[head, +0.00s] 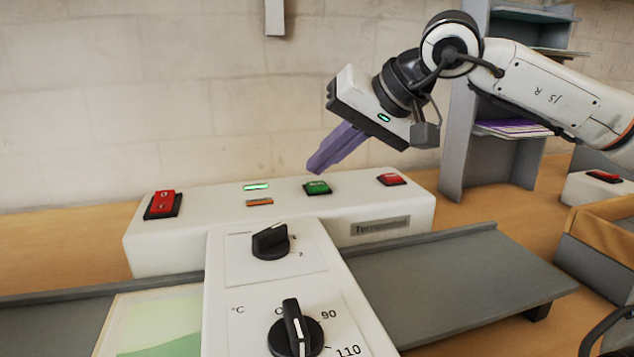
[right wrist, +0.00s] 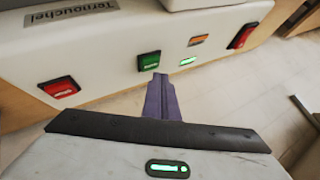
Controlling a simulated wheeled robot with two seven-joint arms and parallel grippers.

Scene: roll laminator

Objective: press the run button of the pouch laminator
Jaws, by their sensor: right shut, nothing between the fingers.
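The pouch laminator (head: 160,245) is a white machine on the wooden bench. A green button (head: 317,187), which looks like the run button, sits on its top; it also shows in the right wrist view (right wrist: 149,61). My right gripper (head: 314,169) is shut and empty, its purple fingers pointing down just above and behind the green button. In the right wrist view the fingertips (right wrist: 160,77) are close to the button's edge; I cannot tell whether they touch it. My left gripper is not in view.
A red button (head: 391,179) is right of the green one, and a red rocker switch (head: 162,203) is at far left. Lit green and orange indicators lie between. Two black dials (head: 270,241) stand in front. A pouch (head: 160,318) lies at lower left. Grey shelves (head: 468,120) stand behind right.

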